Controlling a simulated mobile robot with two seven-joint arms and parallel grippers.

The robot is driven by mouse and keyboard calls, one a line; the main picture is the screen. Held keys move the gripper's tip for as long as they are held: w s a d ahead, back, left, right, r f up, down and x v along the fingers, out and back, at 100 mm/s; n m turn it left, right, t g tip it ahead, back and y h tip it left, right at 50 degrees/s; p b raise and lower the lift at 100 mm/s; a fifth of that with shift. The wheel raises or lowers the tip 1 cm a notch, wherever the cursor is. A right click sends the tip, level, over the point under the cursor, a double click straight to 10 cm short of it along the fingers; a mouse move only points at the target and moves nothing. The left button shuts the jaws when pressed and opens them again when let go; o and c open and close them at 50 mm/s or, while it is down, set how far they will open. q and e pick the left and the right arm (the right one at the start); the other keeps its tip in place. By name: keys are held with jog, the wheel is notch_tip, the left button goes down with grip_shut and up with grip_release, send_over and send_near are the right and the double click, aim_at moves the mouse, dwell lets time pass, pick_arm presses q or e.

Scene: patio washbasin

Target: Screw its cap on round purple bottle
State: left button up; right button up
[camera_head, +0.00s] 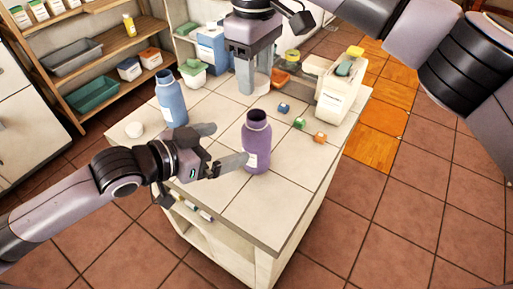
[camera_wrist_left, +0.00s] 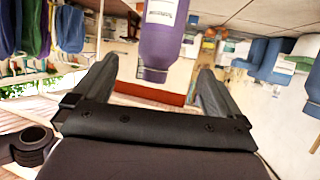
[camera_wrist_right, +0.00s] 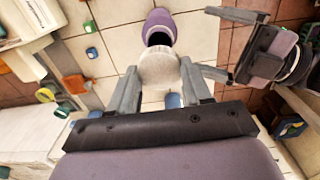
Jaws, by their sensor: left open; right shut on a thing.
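The round purple bottle (camera_head: 257,146) stands upright and uncapped on the tiled counter (camera_head: 225,205). In the left wrist view the bottle (camera_wrist_left: 161,40) appears inverted, between the fingertips. My left gripper (camera_head: 231,142) is open beside the bottle, its fingers pointing towards it; firm contact is not visible. My right gripper (camera_head: 254,88) is behind and above the bottle, pointing down. In the right wrist view it is shut on a pale round cap (camera_wrist_right: 159,69). The bottle's dark open mouth (camera_wrist_right: 158,38) shows just past the cap, apart from it.
An uncapped blue bottle (camera_head: 171,103) and a white round piece (camera_head: 134,130) are on the counter's left. Small coloured blocks (camera_head: 299,123) and a large cream dispenser (camera_head: 338,95) are on the right. Tubs and a blue box (camera_head: 212,50) stand at the back. The front counter is clear.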

aim_at(261, 134)
pick_arm(q)
jog(key=x, duration=1.2)
jog(key=shift+s, duration=0.1)
jog(key=shift+c, duration=0.3)
jog(key=c, duration=1.4)
pick_arm(e)
jog(key=shift+f, duration=2.5)
jog(key=shift+f, duration=0.9)
